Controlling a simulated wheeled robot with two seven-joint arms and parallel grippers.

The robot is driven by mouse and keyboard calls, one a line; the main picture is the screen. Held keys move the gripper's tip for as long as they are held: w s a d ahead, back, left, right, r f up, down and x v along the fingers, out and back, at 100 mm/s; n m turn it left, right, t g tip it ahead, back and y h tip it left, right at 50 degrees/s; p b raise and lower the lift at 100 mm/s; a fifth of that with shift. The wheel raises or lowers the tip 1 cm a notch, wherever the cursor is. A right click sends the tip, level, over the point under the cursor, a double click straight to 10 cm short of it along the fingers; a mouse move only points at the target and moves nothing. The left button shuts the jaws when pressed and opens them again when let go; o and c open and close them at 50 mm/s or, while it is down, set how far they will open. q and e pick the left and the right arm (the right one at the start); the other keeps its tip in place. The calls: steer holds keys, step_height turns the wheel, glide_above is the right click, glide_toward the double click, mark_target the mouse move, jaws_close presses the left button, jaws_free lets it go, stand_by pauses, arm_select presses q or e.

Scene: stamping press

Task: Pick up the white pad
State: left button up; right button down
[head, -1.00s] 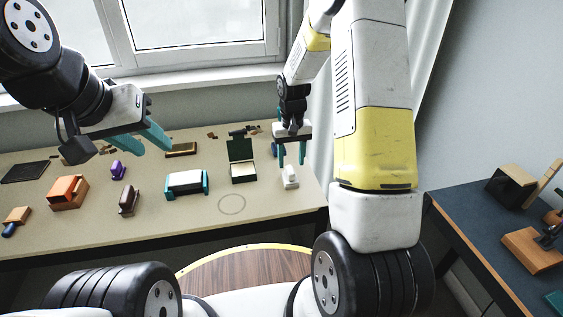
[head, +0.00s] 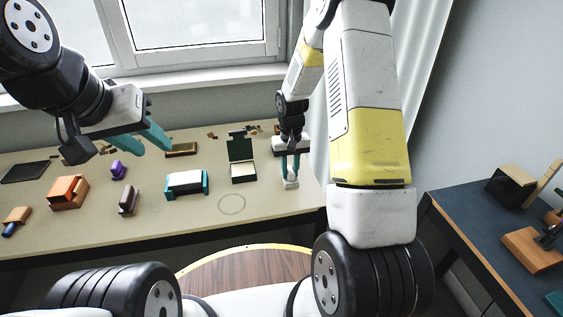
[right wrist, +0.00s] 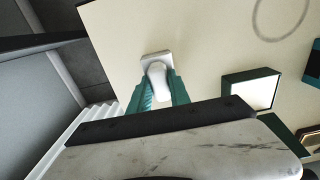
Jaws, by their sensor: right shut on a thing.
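The white pad (head: 291,184) stands near the right end of the beige table, with a flat base and a raised grip. My right gripper (head: 290,175) points down on it, its teal fingers shut on the grip. In the right wrist view, the white pad (right wrist: 155,58) shows between the fingers of my right gripper (right wrist: 161,85), its base beyond the fingertips. The base appears to be at the table top; I cannot tell if it touches. My left gripper (head: 156,147) is open and empty above the back left of the table.
A dark green box (head: 240,150) with a raised lid and white inside stands left of the pad. A white block with teal ends (head: 186,183), a purple-brown piece (head: 128,199) and an orange block (head: 68,192) lie further left. The table front is mostly clear, marked with a circle (head: 231,204).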

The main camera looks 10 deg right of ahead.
mark_target(290, 168)
steer(key=shift+r, duration=0.1)
steer(key=shift+r, duration=0.6)
step_height(290, 168, up, 2)
steer(key=shift+r, duration=0.2)
steer(key=s+a, duration=0.2)
steer(key=s, duration=0.5)
steer(key=s+a+r, duration=0.1)
steer(key=s+a, duration=0.1)
steer(key=s, duration=0.6)
steer(key=shift+s+a, duration=0.2)
steer(key=shift+a, duration=0.1)
steer(key=shift+r, duration=0.1)
steer(key=c, duration=1.9)
jaws_free()
jaws_close()
